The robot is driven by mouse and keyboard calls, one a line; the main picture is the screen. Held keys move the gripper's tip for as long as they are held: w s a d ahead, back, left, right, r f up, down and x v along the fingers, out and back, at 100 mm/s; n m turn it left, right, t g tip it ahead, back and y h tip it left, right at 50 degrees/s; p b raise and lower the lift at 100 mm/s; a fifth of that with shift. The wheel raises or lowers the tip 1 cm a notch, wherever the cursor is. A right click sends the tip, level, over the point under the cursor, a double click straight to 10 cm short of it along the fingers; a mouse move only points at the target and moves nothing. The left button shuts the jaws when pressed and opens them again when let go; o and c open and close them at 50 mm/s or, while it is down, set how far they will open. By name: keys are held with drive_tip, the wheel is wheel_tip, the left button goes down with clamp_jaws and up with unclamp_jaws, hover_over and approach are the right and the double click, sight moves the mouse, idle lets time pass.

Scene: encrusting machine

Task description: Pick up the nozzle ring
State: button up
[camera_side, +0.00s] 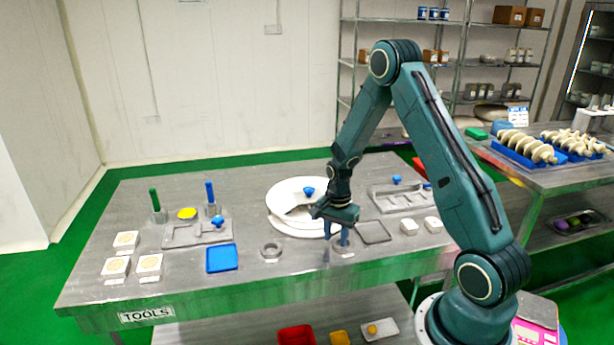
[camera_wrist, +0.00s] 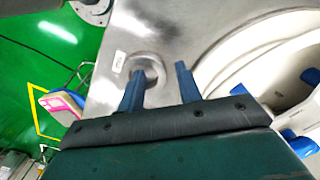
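A grey round ring (camera_side: 343,253) with a small label lies on the metal table near its front edge, partly hidden behind my fingers. In the wrist view a grey ring (camera_wrist: 155,58) with a dark centre shows at the fingertips. My gripper (camera_side: 336,240) points down above the ring. In the wrist view my gripper (camera_wrist: 159,68) is open, with its two blue fingers apart; the left finger overlaps the ring and the right finger is beside it. I cannot tell whether they touch. A second grey ring (camera_side: 271,251) lies farther left. I cannot tell by marking which is the nozzle ring.
White round plates (camera_side: 286,220) stand just behind and left of my gripper. A dark-rimmed square tray (camera_side: 375,232) and white blocks (camera_side: 409,228) lie to the right. A blue tray (camera_side: 222,258) is at the left. The table's front edge is close.

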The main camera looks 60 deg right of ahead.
drive_tip(key=shift+f, duration=0.4)
drive_tip(key=shift+c, duration=0.2)
clamp_jaws()
